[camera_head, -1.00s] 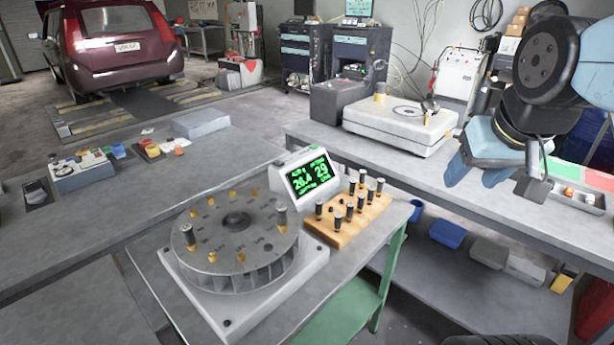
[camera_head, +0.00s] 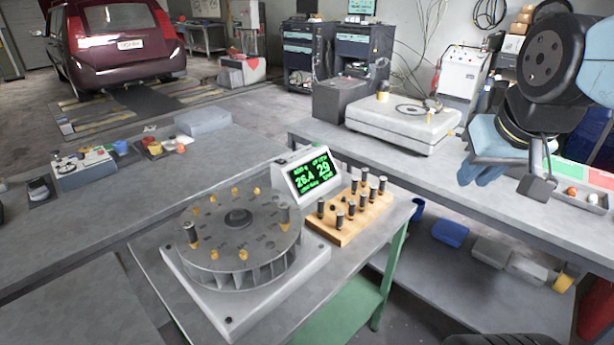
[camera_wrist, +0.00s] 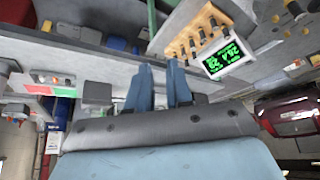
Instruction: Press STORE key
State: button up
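A display unit (camera_head: 308,176) with a lit green readout stands on the small bench behind the round rotor machine (camera_head: 238,240). The unit also shows in the wrist view (camera_wrist: 225,57). A control box (camera_head: 83,168) with several small knobs or keys sits on the left bench. No STORE label is legible in any view, so I cannot tell which key it is. My gripper (camera_head: 478,176) is at the right, above the right bench and apart from the display. In the wrist view its two blue fingers (camera_wrist: 159,68) are parted by a narrow, empty gap.
A wooden rack (camera_head: 350,215) of several dark-topped pegs stands right of the rotor machine. A white turntable-like machine (camera_head: 403,128) is on the right bench. A tray (camera_head: 585,200) with small items lies near my gripper.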

grip_shut()
dwell(1.1)
